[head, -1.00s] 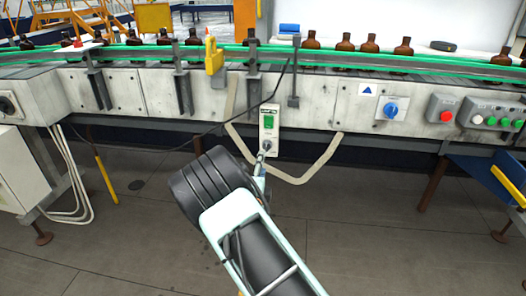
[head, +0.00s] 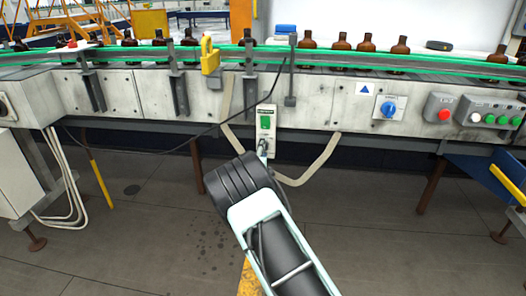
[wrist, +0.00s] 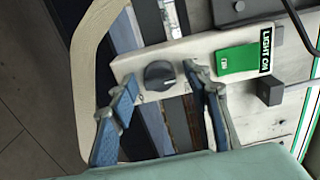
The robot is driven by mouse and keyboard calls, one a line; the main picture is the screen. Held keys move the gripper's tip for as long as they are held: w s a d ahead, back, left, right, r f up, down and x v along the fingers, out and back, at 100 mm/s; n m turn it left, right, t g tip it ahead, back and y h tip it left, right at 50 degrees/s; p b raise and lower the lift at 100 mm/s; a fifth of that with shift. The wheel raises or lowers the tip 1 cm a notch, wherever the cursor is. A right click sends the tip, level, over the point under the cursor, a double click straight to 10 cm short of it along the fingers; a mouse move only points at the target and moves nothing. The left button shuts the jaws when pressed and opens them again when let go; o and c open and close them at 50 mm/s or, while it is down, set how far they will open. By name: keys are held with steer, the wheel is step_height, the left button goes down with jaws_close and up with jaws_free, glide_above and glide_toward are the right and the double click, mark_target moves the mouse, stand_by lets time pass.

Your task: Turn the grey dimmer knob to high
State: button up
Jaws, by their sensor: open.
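The dark grey dimmer knob (wrist: 160,75) sits on a pale panel (wrist: 290,100), which hangs below the conveyor in the head view (head: 272,148). A pale mark shows on the knob's face. My gripper (wrist: 160,74) is open, with one finger on each side of the knob in the wrist view. The right finger appears very close to the knob; I cannot tell whether it touches. In the head view my gripper (head: 263,149) is small, at the panel's lower part, and hides the knob.
A green switch (wrist: 238,60) with a LIGHT ON label is beside the knob. A dark block (wrist: 269,91) and a cable are near it. A beige conduit (head: 325,160) loops below the panel. A blue knob (head: 389,108) and red button (head: 443,115) are to the right.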

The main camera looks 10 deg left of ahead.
steer(key=shift+c, duration=0.4)
steer(key=c, duration=1.1)
steer(key=shift+m, duration=0.4)
steer(key=shift+m+b, duration=4.15)
steer(key=shift+m, duration=7.35)
